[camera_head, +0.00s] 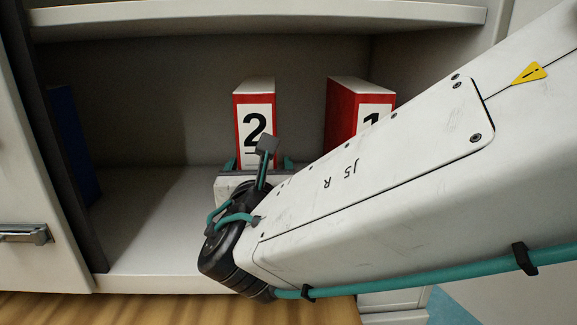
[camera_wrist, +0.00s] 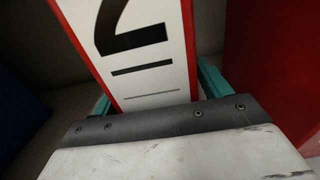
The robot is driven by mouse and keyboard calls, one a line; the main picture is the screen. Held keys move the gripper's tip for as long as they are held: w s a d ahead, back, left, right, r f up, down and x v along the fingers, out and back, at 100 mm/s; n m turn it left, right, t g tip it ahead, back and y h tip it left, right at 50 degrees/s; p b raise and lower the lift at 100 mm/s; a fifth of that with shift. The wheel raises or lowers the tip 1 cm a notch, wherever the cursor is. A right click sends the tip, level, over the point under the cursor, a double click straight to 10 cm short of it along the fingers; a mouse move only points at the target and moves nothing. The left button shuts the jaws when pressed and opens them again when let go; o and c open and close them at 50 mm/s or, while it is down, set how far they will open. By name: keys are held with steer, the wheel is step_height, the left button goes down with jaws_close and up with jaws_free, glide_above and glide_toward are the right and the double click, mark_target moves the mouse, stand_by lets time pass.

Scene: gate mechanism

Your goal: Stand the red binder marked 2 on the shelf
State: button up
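The red binder marked 2 (camera_head: 255,115) stands upright in the shelf compartment, its white label facing me. Its lower part is hidden behind my gripper in the head view. In the wrist view, the binder (camera_wrist: 140,50) fills the middle, with part of the 2 and two lines showing. My gripper (camera_head: 259,164) is low in front of the binder, one teal finger on each side. Narrow gaps seem to show between the fingers and the binder, so it looks open around it. The gripper also shows in the wrist view (camera_wrist: 155,92). The shelf (camera_head: 150,215) has a pale floor.
A red binder marked 1 (camera_head: 345,110) stands to the right, close to my right finger. A dark blue item (camera_head: 72,145) stands at the left wall. The shelf floor between is clear. An upper board (camera_head: 250,18) lies above.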

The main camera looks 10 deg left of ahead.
steer(key=v, duration=1.2)
steer(key=shift+r, duration=0.15)
